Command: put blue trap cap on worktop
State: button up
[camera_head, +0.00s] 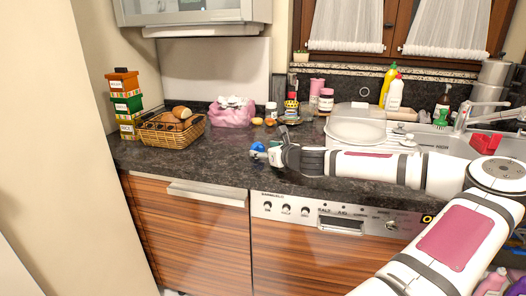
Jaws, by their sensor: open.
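A small round blue object (257,146), which looks like the blue trap cap, shows right at the tip of my gripper (266,154). My gripper points left over the dark speckled worktop (225,170), near its front edge above the drawer fronts. The jaws are open. The fingers are small in this view and partly overlap the blue object. I cannot tell whether it touches the fingers or rests on the worktop.
A wicker bread basket (172,140), stacked boxes (125,104) and a pink bag (232,114) stand behind on the left. Jars (326,101) and a white basin (355,132) are behind my arm. Bare worktop lies left of my gripper.

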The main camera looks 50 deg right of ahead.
jog(key=p+v, duration=0.1)
jog(key=v, duration=0.9)
jog(key=shift+a+p, duration=0.15)
jog(key=shift+p, duration=0.25)
